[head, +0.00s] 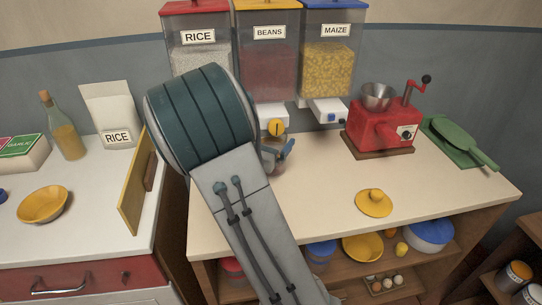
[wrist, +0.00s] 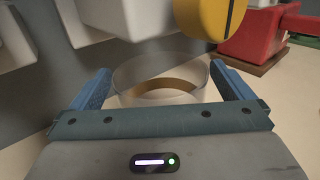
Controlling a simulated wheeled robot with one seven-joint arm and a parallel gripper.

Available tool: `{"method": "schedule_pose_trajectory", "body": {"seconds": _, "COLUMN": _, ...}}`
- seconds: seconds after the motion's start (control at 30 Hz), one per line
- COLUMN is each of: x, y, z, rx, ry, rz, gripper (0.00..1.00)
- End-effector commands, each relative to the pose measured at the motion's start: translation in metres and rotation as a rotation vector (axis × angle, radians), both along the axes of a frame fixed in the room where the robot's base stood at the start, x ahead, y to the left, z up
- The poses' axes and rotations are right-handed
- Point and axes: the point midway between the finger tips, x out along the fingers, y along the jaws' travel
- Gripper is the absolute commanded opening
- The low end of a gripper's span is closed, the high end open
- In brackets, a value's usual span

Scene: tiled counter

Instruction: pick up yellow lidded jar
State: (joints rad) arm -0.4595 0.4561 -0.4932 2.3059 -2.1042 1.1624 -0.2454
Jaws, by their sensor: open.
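A clear, open-topped jar (wrist: 160,98) stands between the two blue fingers of my gripper (wrist: 160,76) in the wrist view, with a brownish band showing inside it. My gripper is open, one finger on each side of the jar; I cannot tell whether they touch it. In the head view my arm hides most of the jar (head: 270,158) and my gripper (head: 284,150), below the BEANS dispenser. A yellow lid with a knob (head: 373,204) lies apart on the counter, to the right and nearer the front.
The BEANS dispenser (head: 269,62) hangs above the jar; its yellow knob (wrist: 214,16) is close over it in the wrist view. The counter's middle (head: 325,190) is clear.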

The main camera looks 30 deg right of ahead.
Motion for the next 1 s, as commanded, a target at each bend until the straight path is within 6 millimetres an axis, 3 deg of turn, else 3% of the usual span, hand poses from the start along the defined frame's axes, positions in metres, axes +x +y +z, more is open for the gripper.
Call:
{"method": "schedule_pose_trajectory", "body": {"seconds": 0.33, "x": 0.0052, "y": -0.0065, "z": 0.0, "rx": 0.0, "ry": 0.0, "rz": 0.001, "gripper": 0.97}}
{"method": "schedule_pose_trajectory", "body": {"seconds": 0.6, "x": 0.005, "y": -0.0062, "z": 0.0, "rx": 0.0, "ry": 0.0, "rz": 0.001, "gripper": 0.22}}
{"method": "schedule_pose_trajectory", "body": {"seconds": 0.67, "x": 0.0053, "y": -0.0064, "z": 0.0012, "rx": -0.001, "ry": -0.002, "rz": 0.001, "gripper": 0.09}}
{"method": "schedule_pose_trajectory", "body": {"seconds": 1.0, "x": 0.0052, "y": -0.0065, "z": 0.0043, "rx": -0.001, "ry": -0.002, "rz": 0.0, "gripper": 0.09}}
